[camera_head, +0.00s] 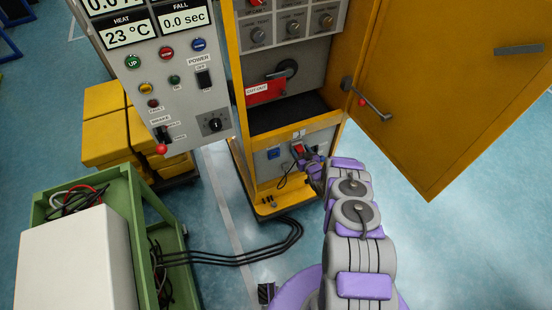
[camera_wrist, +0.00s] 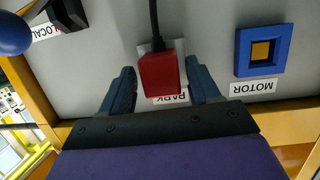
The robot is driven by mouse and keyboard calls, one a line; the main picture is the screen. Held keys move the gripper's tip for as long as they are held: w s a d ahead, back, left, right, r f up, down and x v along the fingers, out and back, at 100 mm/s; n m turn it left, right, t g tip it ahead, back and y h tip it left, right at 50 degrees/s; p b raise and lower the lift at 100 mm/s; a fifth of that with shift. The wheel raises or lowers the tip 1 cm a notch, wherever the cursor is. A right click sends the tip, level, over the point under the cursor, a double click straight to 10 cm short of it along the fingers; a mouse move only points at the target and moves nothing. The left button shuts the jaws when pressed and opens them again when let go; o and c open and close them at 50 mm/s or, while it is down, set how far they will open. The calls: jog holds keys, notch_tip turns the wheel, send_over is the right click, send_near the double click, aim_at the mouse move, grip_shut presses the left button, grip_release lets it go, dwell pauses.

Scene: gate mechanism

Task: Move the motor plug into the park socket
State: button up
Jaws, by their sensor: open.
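The red motor plug (camera_wrist: 158,74) with its black cable is at the grey park socket plate (camera_wrist: 176,46), above the upside-down PARK label. It looks to be in the socket, but its body hides the opening, so I cannot tell how deep it sits. My gripper (camera_wrist: 161,72) is open, with one finger on each side of the plug and visible gaps to both. The blue motor socket (camera_wrist: 260,50) is empty, to the right in the wrist view. In the head view, the plug (camera_head: 298,148) shows small on the cabinet's lower panel, with my gripper (camera_head: 309,160) at it.
The yellow cabinet door (camera_head: 450,90) stands open to the right of my arm. A black switch (camera_wrist: 68,14) is at the wrist view's upper left. A green cart (camera_head: 137,215) and cables (camera_head: 270,240) are to the left.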

jog(key=shift+s+a, duration=0.1)
jog(key=shift+a, duration=0.35)
jog(key=d+p+v, duration=0.1)
jog(key=p+v, duration=0.4)
jog(key=v, duration=1.2)
jog(key=shift+d, duration=0.1)
